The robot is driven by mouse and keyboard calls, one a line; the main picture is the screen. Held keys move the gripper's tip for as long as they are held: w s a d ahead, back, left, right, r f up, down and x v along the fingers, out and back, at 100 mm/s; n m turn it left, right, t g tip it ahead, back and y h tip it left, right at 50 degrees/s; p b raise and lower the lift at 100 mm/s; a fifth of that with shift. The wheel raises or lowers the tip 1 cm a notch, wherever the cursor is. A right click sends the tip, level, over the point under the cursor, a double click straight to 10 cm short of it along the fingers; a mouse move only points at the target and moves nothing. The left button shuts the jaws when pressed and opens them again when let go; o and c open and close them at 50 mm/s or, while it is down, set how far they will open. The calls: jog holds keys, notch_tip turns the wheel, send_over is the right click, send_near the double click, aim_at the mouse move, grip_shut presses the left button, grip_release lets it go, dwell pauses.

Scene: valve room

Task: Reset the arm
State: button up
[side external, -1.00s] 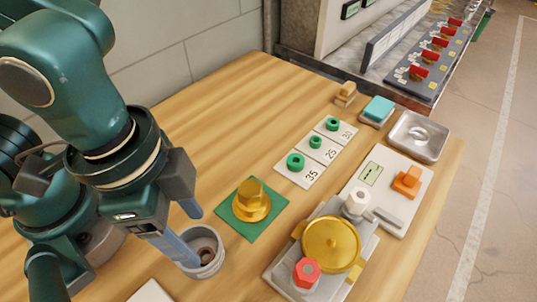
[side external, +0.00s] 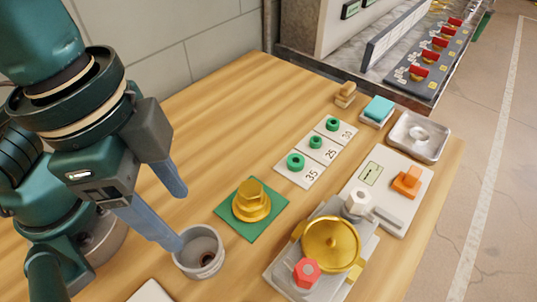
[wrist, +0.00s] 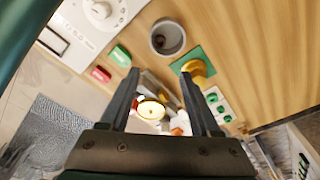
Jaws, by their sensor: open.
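My gripper (side external: 177,218) is open, its two blue-grey fingers apart with nothing between them. It hangs above the table, up and left of the grey cup (side external: 200,253) in the side view. The cup stands upright with a small brownish thing inside. In the wrist view my gripper (wrist: 160,75) points over the table, and the cup (wrist: 167,38) shows beyond the fingertips. A stepped brass part (side external: 252,201) stands on a green mat (side external: 237,224) right of the cup. My base is partly hidden behind the arm.
A grey fixture with a round brass cover (side external: 331,243), a red hex piece (side external: 306,271) and a white one (side external: 358,201) stands front right. Green rings (side external: 295,161) sit on numbered cards. A metal tray (side external: 430,148) is farther back. The back-left tabletop is clear.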

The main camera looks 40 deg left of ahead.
jog(key=w+a+r+n+t+y, duration=0.1)
jog(key=w+a+n+t, duration=0.3)
jog(key=a+n, duration=0.5)
jog(key=w+a, duration=0.2)
jog(key=a, duration=0.4)
dwell(1.2)
